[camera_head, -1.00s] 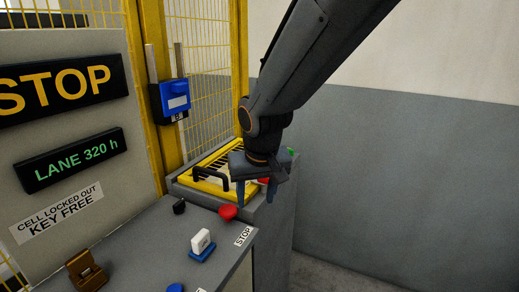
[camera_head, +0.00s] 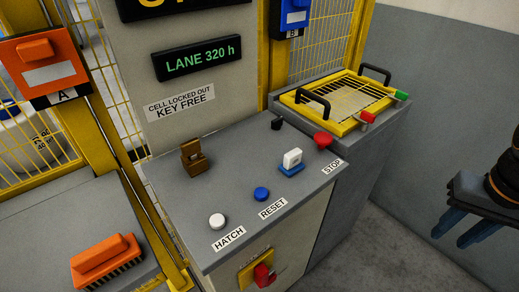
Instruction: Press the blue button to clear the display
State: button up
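The blue button (camera_head: 261,194) is a small round knob on the grey console top (camera_head: 225,175), behind the RESET label (camera_head: 272,209). A display (camera_head: 196,57) on the panel above reads "LANE 320 h" in green. A larger dark sign (camera_head: 170,8) with yellow letters is cut off at the top edge. My gripper (camera_head: 461,234) is at the far right, pointing down, well away from the button. Its two blue fingers are apart with nothing seen between them.
A white button (camera_head: 217,221), a white-and-blue switch (camera_head: 291,162), a red STOP button (camera_head: 323,140) and a brown bracket (camera_head: 193,158) share the console. A yellow-framed grate (camera_head: 340,100) stands behind right. An orange brush (camera_head: 105,260) lies at lower left. Floor is clear between console and gripper.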

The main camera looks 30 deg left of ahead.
aim_at(261, 194)
jog(key=u, duration=1.65)
jog(key=k, duration=0.5)
jog(key=u, duration=0.1)
jog(key=i, duration=0.5)
